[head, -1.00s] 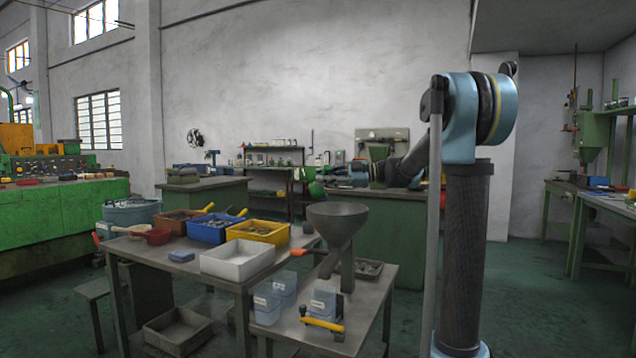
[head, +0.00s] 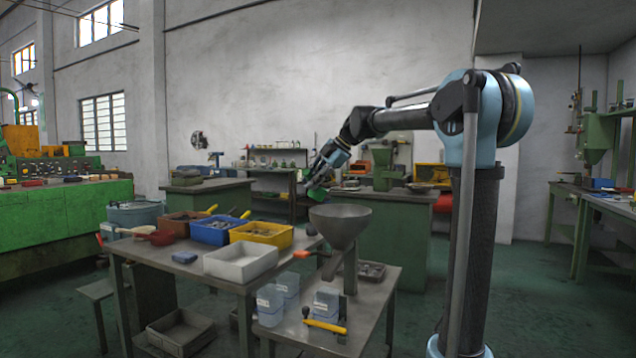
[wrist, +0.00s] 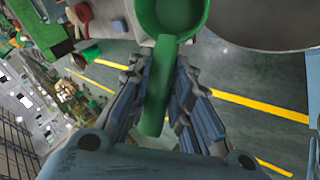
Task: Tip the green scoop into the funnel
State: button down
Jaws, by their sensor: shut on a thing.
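The green scoop (head: 317,194) is at my gripper's tip in the head view, just above and left of the funnel's rim. In the wrist view its handle (wrist: 156,95) runs between the fingers and its bowl (wrist: 170,15) lies ahead at the top edge. My gripper (wrist: 158,90) is shut on the handle; in the head view it (head: 320,181) points down and left. The grey funnel (head: 341,218) stands upright on its stand over the small table. A grey rounded rim, probably the funnel's (wrist: 265,40), shows right of the bowl. I cannot tell what the scoop holds.
The larger table holds a white tray (head: 241,273), a blue bin (head: 218,235), a yellow bin (head: 262,246) and a red scoop (head: 160,238). Clear plastic containers (head: 327,303) and a yellow-handled tool (head: 325,326) sit below the funnel. Open floor lies to the right.

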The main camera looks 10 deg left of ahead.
jog(key=shift+s+a+f+h, duration=0.1)
jog(key=shift+a+f+h, duration=0.3)
jog(key=shift+h, duration=0.3)
jog(key=h, duration=0.1)
jog(key=a+r+h, duration=0.1)
jog(key=h, duration=0.1)
jog(key=shift+r+n, duration=0.15)
jog(key=shift+n, duration=0.25)
jog(key=shift+d+t, duration=0.1)
jog(key=shift+t, duration=0.2)
